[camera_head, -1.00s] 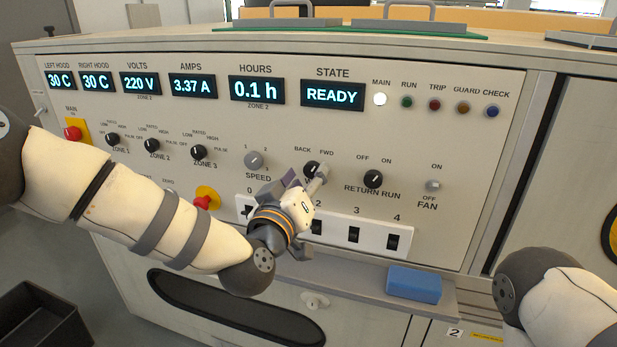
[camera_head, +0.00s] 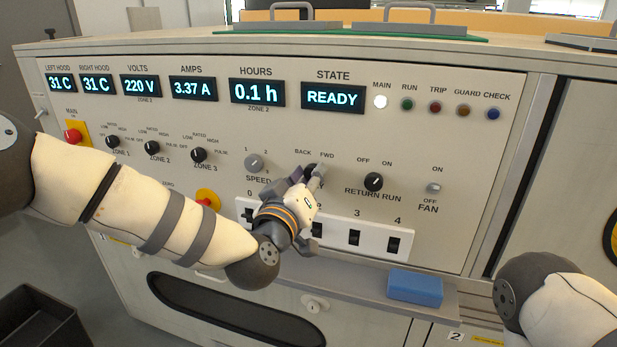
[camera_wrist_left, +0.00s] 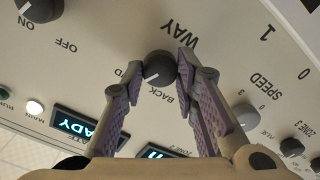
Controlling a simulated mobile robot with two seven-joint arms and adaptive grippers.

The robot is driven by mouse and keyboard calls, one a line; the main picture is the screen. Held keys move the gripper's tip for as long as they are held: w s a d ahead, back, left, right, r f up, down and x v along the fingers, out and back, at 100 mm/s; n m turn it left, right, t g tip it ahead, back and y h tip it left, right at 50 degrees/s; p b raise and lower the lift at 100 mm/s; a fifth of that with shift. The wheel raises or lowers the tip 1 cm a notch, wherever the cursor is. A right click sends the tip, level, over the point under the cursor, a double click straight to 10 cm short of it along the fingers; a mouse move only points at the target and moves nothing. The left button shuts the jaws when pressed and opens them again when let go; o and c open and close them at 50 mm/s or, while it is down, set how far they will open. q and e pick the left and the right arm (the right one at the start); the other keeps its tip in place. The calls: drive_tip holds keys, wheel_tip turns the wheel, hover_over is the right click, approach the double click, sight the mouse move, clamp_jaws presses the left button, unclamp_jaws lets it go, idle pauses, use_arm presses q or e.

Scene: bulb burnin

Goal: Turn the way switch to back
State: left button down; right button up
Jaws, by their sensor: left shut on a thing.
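The way switch is a round black knob (camera_head: 310,170) on the panel, between the BACK and FWD labels in the head view. In the left wrist view the knob (camera_wrist_left: 158,66) sits between both fingers, with its white pointer line slanting to the lower left of that view. The BACK label (camera_wrist_left: 175,92) is just below it there; the FWD label is mostly hidden by a finger. My left gripper (camera_head: 312,178) is shut on the knob, its purple pads (camera_wrist_left: 160,72) against the two sides. My right gripper is out of view.
The speed knob (camera_head: 254,163) is left of the switch and the return run knob (camera_head: 373,181) right. A white strip of rocker switches (camera_head: 375,236) is below. A blue block (camera_head: 415,286) lies on the ledge. The state display (camera_head: 332,96) reads READY.

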use_arm(q)
drive_tip(key=shift+f+n+b, duration=0.15)
drive_tip(key=shift+n+b, duration=0.25)
drive_tip(key=shift+n, duration=5.2)
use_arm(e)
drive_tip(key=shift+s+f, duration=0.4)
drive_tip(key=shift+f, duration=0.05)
use_arm(q)
drive_tip(key=c, duration=1.2)
unclamp_jaws()
drive_tip(key=shift+c, duration=0.2)
